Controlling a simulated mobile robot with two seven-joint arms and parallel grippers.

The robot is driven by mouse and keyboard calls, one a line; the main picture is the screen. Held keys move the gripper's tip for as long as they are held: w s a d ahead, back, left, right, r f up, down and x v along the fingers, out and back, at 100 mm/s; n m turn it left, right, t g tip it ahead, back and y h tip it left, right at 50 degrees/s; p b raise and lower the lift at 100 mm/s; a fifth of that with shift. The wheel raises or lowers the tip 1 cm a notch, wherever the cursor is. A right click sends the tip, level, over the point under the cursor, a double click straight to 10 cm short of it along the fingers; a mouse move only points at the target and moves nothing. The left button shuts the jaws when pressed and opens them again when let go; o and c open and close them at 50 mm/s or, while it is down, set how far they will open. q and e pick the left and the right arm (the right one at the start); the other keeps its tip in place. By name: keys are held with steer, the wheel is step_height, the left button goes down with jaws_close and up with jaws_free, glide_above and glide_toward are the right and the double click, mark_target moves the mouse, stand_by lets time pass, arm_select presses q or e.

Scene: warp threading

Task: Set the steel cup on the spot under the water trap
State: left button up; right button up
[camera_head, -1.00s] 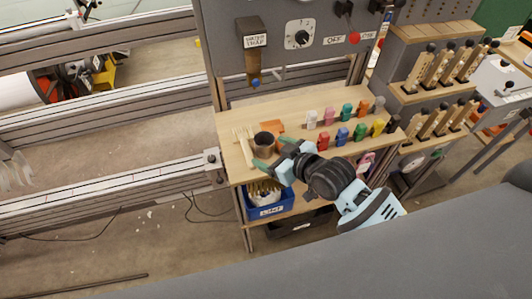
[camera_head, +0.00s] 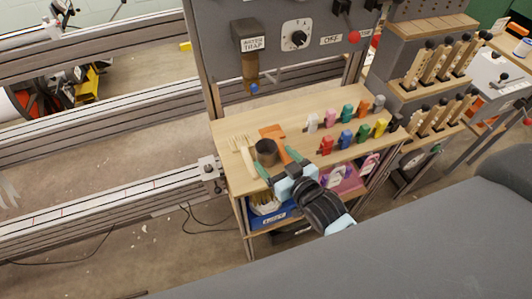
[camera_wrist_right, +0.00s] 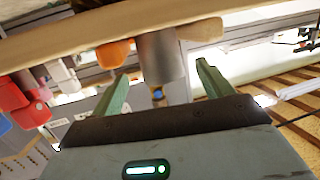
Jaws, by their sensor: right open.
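The steel cup (camera_head: 266,152) stands upright on the wooden shelf (camera_head: 228,130), dark inside and grey outside. My right gripper (camera_head: 278,164) is open, its two green fingers pointing at the cup from its near right side. In the right wrist view, which looks upside down, the cup (camera_wrist_right: 162,58) shows beyond and between the open fingers (camera_wrist_right: 164,85); I cannot tell whether they touch it. The water trap (camera_head: 250,66) hangs on the grey panel behind the cup, a blue tip at its lower end. The spot under it is not clearly visible. My left gripper is not in view.
Wooden combs or brushes (camera_head: 241,152) lie left of the cup, and an orange item (camera_head: 272,131) lies behind it. Several coloured clips (camera_head: 346,138) stand to the right. A blue bin (camera_head: 272,217) is under the shelf. The shelf's back left is clear.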

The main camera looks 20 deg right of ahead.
mark_target(261, 144)
steer(key=shift+x, duration=3.4)
steer(key=shift+a+r, duration=0.1)
steer(key=shift+r, duration=0.1)
steer(key=c, duration=1.1)
steer(key=shift+c, duration=0.2)
steer(key=shift+r, duration=0.1)
